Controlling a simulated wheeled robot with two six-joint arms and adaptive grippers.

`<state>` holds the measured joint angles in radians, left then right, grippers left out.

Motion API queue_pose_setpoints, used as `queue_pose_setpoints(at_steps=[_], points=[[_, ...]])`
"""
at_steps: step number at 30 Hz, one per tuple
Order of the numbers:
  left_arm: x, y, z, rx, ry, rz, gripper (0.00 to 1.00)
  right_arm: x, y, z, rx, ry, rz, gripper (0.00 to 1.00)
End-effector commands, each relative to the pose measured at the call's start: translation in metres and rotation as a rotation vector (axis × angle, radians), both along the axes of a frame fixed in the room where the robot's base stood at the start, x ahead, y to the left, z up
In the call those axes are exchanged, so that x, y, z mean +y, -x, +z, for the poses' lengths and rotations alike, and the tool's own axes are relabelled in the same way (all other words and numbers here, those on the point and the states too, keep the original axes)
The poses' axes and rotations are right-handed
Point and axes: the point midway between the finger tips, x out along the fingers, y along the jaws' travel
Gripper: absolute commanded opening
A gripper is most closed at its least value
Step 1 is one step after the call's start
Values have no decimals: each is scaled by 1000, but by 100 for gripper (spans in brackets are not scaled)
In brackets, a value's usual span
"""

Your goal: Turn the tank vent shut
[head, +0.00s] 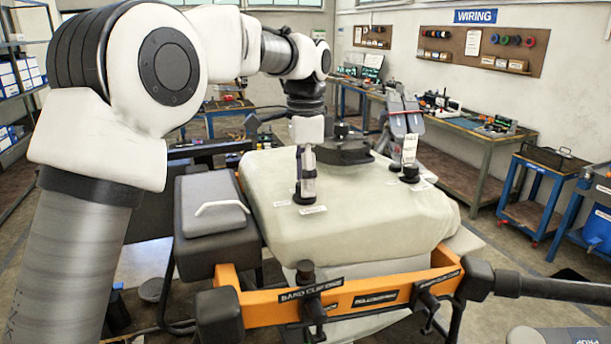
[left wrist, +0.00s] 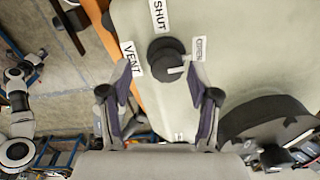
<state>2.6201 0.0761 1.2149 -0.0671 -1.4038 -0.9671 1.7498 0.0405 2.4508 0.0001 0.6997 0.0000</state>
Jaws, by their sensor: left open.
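The vent knob (left wrist: 166,50) is dark and round, on the pale tank cover (left wrist: 225,30). A label reading VENT (left wrist: 132,58) lies to its lower left, SHUT (left wrist: 160,16) above it and a third label (left wrist: 201,48) to its right. A white mark (left wrist: 176,70) shows at the knob's lower right side. My left gripper (left wrist: 161,72) is open, with a finger on either side of the knob and gaps visible between. In the head view my left gripper (head: 304,180) points down at the knob (head: 303,198), which it partly hides.
A dark round lid (left wrist: 262,118) stands beside the knob on the tank top. Another dark knob with labels (head: 410,177) is at the right of the tank. An orange frame (head: 262,310) crosses the near side, and a grey padded box (head: 210,190) stands at the left.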

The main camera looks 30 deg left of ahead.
Motion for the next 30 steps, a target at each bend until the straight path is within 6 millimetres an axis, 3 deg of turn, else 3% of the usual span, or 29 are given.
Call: queue_pose_setpoints(at_steps=[8,13,14,30], points=[[0,0,-6,0,0,0,61,0,-1,1,-2,0,1,40],[0,0,-6,0,0,0,5,0,0,1,-1,0,0,40],[0,0,-6,0,0,0,1,0,0,1,-1,0,0,40],[0,0,-6,1,0,93,1,0,-1,1,-1,0,1,40]])
